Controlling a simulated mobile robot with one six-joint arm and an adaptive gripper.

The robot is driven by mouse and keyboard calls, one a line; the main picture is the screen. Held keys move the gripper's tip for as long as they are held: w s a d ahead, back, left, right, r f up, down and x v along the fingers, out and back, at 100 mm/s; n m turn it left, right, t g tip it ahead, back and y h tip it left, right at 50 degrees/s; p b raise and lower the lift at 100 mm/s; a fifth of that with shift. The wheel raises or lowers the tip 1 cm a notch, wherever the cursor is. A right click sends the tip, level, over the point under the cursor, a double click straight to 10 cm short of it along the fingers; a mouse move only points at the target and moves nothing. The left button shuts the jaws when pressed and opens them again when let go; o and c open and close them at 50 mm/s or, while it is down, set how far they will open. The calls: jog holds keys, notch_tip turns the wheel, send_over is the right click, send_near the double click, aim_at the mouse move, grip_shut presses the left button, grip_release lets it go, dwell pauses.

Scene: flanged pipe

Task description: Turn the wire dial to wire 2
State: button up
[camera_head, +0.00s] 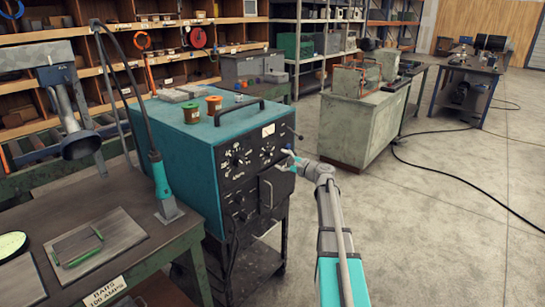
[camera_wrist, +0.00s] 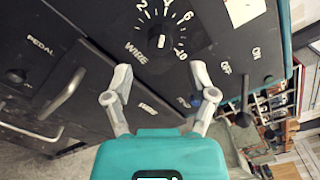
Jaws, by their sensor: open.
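The wire dial (camera_wrist: 160,42) is a round black knob on the machine's dark front panel, with "WIRE" and white numbers around it in the wrist view. The 2 is at its upper left and the 10 at its lower right. A short white mark shows on the knob; I cannot tell which number it indicates. My gripper (camera_wrist: 161,74) is open and empty, its two grey fingers spread either side below the dial, apart from the knob. In the head view, my gripper (camera_head: 288,157) is at the right side of the teal machine's (camera_head: 190,150) front panel.
A black lever (camera_wrist: 244,105) with ON and OFF labels is right of the dial. A metal handle (camera_wrist: 62,95) sticks out at left. A blue-tipped part (camera_wrist: 212,94) shows beside my right finger. Open floor (camera_head: 430,240) lies to the right of the machine.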

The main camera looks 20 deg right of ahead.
aim_at(272, 155)
jog(key=shift+x, duration=2.5)
grip_shut()
